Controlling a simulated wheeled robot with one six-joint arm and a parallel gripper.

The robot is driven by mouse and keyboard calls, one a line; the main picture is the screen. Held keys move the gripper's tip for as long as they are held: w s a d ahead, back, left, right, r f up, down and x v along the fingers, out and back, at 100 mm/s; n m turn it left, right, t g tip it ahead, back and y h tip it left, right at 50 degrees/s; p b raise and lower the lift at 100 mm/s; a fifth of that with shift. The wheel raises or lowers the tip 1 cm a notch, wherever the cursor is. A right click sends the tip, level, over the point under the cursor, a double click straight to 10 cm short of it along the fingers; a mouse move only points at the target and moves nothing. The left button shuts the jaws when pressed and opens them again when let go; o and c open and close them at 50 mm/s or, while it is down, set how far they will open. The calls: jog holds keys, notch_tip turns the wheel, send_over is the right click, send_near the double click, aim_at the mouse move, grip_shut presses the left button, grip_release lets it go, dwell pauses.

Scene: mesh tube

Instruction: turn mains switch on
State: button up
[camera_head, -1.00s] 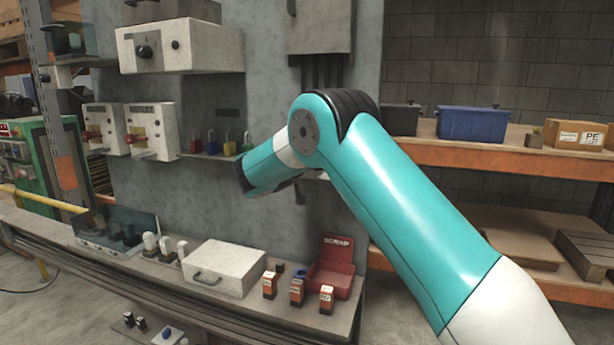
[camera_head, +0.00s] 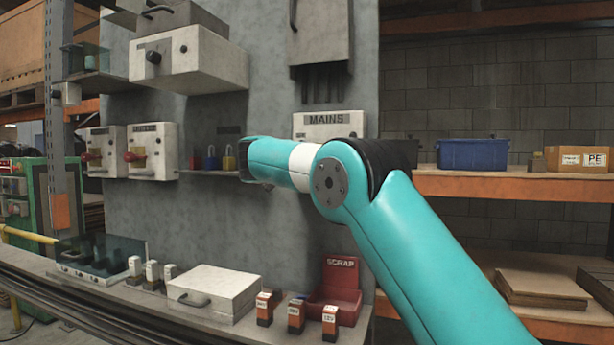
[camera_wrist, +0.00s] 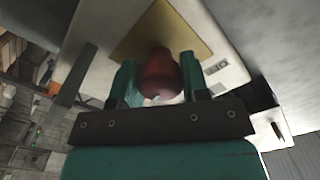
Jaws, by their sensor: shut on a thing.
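The pale mains box (camera_head: 330,122), labelled MAINS, is on the grey panel near its right edge in the head view. My arm covers its lower part, so its switch handle is hidden there. In the wrist view a dark red handle (camera_wrist: 157,66) stands out from a yellow plate (camera_wrist: 190,36) on a pale box (camera_wrist: 226,68). My gripper (camera_wrist: 158,80) is shut on this handle, one teal finger on each side. The gripper itself is hidden behind my arm in the head view. I cannot read the handle's on or off position.
Two pale switch boxes with red handles (camera_head: 152,151) are on the panel to the left, with padlocks (camera_head: 228,160) beside them. A grey cabinet (camera_head: 321,32) hangs above the mains box. A white case (camera_head: 212,291) and red scrap bin (camera_head: 340,287) stand on the ledge below.

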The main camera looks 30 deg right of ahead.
jog(key=shift+r+m+b, duration=0.1)
jog(key=shift+m+b, duration=1)
jog(key=shift+m, duration=0.5)
jog(key=o, duration=0.9)
jog(key=shift+s, duration=0.1)
jog(key=shift+s+a+b, duration=0.15)
jog(key=shift+a+b, duration=0.15)
jog(key=b+v, duration=0.3)
jog(key=v, duration=1.3)
jog(key=shift+s+a, duration=0.25)
